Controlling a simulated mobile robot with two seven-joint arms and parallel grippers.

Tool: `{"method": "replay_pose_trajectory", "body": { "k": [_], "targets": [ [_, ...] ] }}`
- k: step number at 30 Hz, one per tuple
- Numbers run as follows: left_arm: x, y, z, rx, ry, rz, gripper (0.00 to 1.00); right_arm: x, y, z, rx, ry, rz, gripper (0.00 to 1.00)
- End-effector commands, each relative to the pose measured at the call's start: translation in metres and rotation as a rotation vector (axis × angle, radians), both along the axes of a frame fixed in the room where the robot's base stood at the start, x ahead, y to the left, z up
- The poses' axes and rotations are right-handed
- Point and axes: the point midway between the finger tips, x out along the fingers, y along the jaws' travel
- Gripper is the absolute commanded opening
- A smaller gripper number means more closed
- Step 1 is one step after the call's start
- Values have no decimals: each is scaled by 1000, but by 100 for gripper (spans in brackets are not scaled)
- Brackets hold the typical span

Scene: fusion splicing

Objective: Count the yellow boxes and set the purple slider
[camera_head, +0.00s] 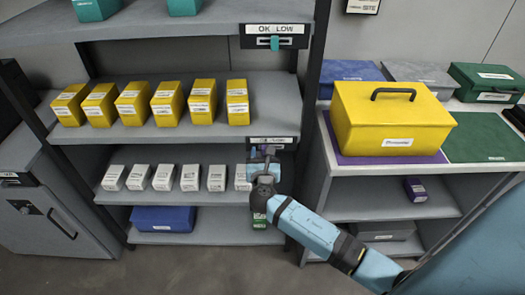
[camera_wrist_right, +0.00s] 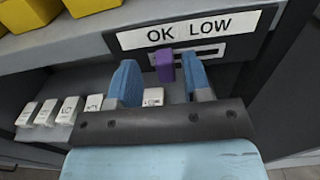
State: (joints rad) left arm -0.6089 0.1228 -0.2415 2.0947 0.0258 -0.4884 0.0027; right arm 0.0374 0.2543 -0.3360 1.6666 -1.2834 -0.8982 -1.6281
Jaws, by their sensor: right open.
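Several yellow boxes (camera_head: 165,103) stand in a row on the middle shelf. The purple slider (camera_wrist_right: 164,68) sits in a slot under an OK LOW label (camera_wrist_right: 189,30) in the right wrist view, at the slot's left, OK end. My right gripper (camera_head: 263,155) is open at the shelf's edge, and its blue fingers (camera_wrist_right: 159,65) stand on either side of the slider, with gaps visible. In the head view the gripper hides the slider. My left gripper is not in view.
Several white boxes (camera_head: 163,177) line the lower shelf behind my gripper. Another OK LOW plate (camera_head: 275,30) with a teal slider (camera_head: 275,43) is above. A large yellow case (camera_head: 390,120) stands on the right cabinet. A dark post (camera_head: 312,80) rises just right of my gripper.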

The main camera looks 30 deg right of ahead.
Motion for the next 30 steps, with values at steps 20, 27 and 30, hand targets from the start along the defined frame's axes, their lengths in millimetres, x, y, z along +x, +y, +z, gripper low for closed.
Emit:
{"method": "replay_pose_trajectory", "body": {
  "k": [20,27,30],
  "targets": [
    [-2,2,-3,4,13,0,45,-104,64,0,2,1,0,45],
    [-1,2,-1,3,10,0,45,-106,66,0,1,-1,0,45],
    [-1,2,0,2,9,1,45,-106,66,0,1,0,0,45]
  ]
}}
